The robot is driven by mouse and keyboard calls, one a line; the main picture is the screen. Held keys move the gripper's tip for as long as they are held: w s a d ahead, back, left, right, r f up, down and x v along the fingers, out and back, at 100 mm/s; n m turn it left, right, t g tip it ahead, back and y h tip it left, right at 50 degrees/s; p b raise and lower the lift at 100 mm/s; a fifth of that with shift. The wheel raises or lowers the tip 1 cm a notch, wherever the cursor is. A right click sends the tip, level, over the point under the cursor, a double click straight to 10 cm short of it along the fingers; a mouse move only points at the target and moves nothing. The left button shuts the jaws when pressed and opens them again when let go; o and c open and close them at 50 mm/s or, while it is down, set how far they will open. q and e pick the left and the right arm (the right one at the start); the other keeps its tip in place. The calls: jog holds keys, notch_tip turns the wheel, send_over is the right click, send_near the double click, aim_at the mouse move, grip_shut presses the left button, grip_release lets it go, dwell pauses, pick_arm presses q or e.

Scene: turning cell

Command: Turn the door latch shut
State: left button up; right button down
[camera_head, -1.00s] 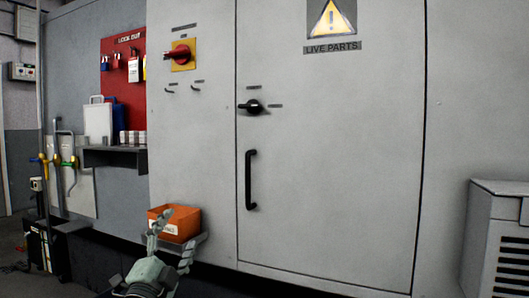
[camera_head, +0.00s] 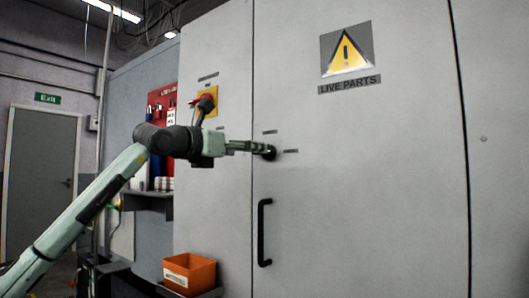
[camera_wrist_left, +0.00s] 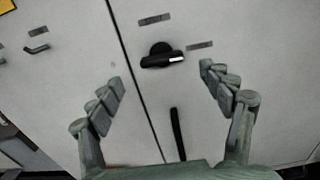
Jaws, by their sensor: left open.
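The door latch (camera_wrist_left: 163,58) is a black knob with a bar handle and a white mark. In the head view the latch (camera_head: 269,153) shows only in part, behind my fingers. My left gripper (camera_head: 258,148) has its fingertips at the latch in the head view. In the left wrist view the left gripper (camera_wrist_left: 163,80) is open, with one finger on each side of the latch and neither touching it. My right gripper is not in view.
A black door handle (camera_head: 261,232) is below the latch. A red and yellow switch (camera_head: 207,101) is on the panel behind my arm. An orange bin (camera_head: 190,272) sits low at the cabinet. A warning sign (camera_head: 347,50) is on the door's upper part.

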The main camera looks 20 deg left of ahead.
pick_arm(q)
jog(key=p+x, duration=0.1)
jog(key=x, duration=0.5)
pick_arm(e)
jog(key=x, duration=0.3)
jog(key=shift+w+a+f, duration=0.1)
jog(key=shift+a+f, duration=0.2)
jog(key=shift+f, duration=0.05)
pick_arm(q)
jog(key=shift+d, duration=0.1)
jog(key=shift+c, duration=0.4)
jog(key=c, duration=1.1)
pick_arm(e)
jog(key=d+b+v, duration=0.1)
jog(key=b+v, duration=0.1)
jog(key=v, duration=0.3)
pick_arm(q)
jog(key=shift+n+b, duration=1.5)
jog(key=shift+n, duration=7.5)
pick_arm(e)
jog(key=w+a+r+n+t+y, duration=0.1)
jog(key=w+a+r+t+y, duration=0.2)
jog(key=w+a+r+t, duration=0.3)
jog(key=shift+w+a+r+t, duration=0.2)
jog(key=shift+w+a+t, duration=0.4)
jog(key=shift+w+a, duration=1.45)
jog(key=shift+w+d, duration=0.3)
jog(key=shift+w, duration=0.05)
